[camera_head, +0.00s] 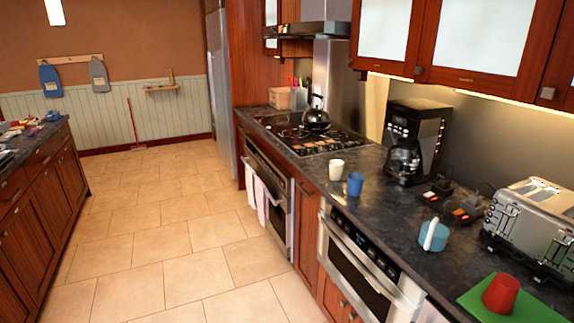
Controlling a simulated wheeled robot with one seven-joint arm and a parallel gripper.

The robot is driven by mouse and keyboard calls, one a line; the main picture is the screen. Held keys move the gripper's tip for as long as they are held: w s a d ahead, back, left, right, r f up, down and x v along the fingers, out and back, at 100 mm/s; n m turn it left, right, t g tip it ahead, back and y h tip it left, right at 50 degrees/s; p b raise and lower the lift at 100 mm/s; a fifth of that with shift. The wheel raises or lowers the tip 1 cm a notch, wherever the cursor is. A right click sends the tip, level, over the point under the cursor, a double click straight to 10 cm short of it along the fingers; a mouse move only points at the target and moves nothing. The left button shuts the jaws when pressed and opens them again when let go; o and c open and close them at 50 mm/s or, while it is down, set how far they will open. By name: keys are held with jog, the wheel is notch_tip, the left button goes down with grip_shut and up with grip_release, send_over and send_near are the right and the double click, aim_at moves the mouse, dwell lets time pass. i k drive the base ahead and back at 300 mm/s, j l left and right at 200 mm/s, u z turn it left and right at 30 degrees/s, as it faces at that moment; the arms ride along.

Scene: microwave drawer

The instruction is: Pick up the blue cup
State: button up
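A blue cup (355,184) stands upright on the dark countertop (385,225), near its front edge and above the drawer-type microwave (355,268). A white cup (336,169) stands just behind it to the left, very close to it. I cannot tell whether the two cups touch. My gripper is not in view, so its distance from the blue cup does not show.
A coffee maker (416,140) stands behind and right of the cups. A teal object with a white band (433,234), a toaster (534,220) and a red cup (500,294) on a green board (537,308) are nearer. The tiled floor (190,250) is clear.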

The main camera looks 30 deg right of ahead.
aim_at(355, 181)
jog(key=l+z, duration=0.1)
jog(key=z, duration=0.25)
jog(key=l+z, duration=0.1)
jog(key=z, duration=0.25)
jog(key=l+z, duration=0.15)
jog(key=z, duration=0.2)
jog(key=k+l, duration=0.05)
